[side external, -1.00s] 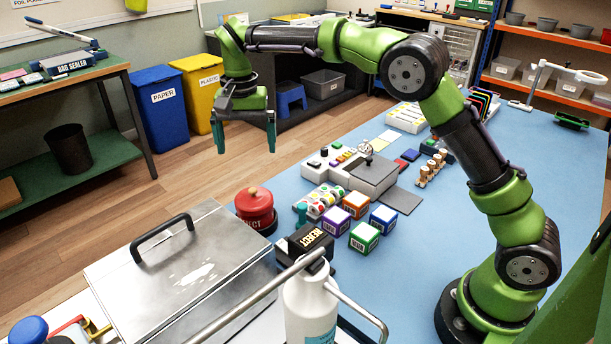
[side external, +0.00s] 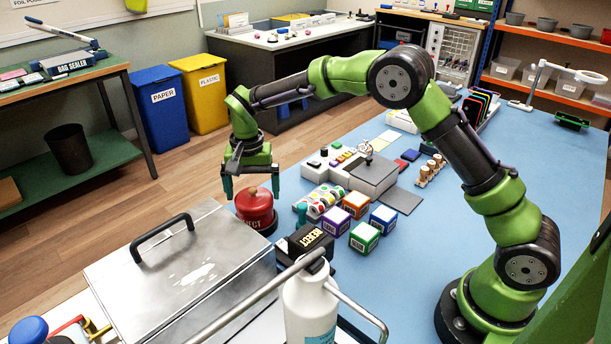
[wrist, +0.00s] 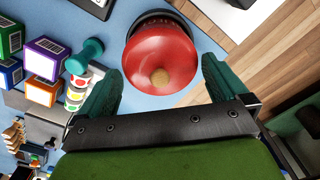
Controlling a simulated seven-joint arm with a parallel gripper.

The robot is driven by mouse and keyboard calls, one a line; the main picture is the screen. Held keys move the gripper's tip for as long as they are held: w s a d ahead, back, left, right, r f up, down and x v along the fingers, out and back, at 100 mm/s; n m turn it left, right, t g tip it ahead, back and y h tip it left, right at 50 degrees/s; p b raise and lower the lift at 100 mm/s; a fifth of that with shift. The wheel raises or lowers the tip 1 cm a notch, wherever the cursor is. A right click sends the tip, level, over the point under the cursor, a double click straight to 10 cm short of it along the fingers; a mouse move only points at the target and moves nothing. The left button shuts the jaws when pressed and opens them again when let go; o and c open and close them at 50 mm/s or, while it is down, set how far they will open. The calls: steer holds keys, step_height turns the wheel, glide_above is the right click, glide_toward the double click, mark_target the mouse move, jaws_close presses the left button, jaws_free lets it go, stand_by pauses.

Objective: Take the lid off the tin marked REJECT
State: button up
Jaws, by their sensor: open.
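The tin marked REJECT (side external: 254,214) is red and round and stands upright at the blue table's left edge. Only part of its lettering shows. Its red domed lid (side external: 252,200) is on it, with a small knob on top. In the wrist view the lid (wrist: 160,55) and its tan knob fill the upper middle. My gripper (side external: 251,193) points down at the tin from above. Its green fingers are apart, and in the wrist view (wrist: 160,92) they show on either side below the lid, with nothing between them. Whether a finger touches the lid cannot be told.
A metal box with a handle (side external: 185,270) and a white bottle (side external: 310,305) stand in front. Floor lies beyond the table edge.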

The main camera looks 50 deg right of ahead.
steer(key=c, duration=1.1)
steer(key=shift+c, duration=0.4)
steer(key=shift+f, duration=0.15)
